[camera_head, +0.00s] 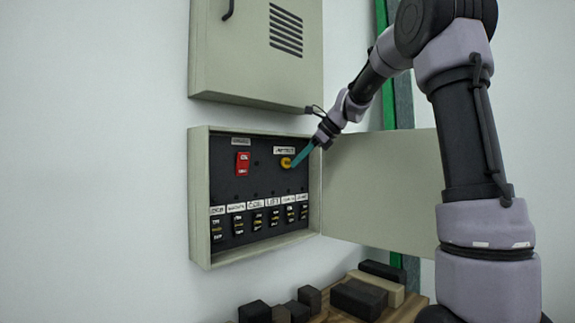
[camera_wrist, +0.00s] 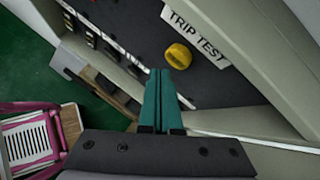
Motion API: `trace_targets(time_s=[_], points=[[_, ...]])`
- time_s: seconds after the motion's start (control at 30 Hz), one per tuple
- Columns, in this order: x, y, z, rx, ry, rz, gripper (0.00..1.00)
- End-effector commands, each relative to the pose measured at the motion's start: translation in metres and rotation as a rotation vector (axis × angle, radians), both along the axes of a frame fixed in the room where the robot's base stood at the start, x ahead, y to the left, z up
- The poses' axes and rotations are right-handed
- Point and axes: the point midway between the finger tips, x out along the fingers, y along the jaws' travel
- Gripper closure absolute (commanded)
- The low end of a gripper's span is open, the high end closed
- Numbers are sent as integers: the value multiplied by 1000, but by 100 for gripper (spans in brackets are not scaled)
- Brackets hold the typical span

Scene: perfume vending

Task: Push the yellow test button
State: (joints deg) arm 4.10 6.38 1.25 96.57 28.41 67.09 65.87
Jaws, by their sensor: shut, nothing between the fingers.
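The yellow test button (camera_head: 286,162) is on the upper right of the dark panel inside an open grey-green electrical box. In the wrist view the round yellow button (camera_wrist: 178,56) sits next to a white "TRIP TEST" label (camera_wrist: 196,30). My gripper (camera_head: 297,163) has teal fingers that are shut and empty. In the head view its tips overlap the button's right edge. In the wrist view the fingertips (camera_wrist: 160,71) are just below and left of the button; I cannot tell whether they touch it.
A red switch (camera_head: 242,163) is at the panel's upper left, above a row of labelled breakers (camera_head: 257,221). The box door (camera_head: 382,190) stands open to the right. A closed grey cabinet (camera_head: 258,50) hangs above. Dark blocks (camera_head: 357,298) lie on a wooden surface below.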

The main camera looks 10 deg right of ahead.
Motion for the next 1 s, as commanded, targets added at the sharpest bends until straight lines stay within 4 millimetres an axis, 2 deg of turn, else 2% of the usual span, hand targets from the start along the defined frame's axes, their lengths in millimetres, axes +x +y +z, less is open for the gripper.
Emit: trace_targets(time_s=[0.43,1.0], points=[[-34,-25,1,0,-1,-2,100],[-37,-27,0,0,-1,-1,100]])
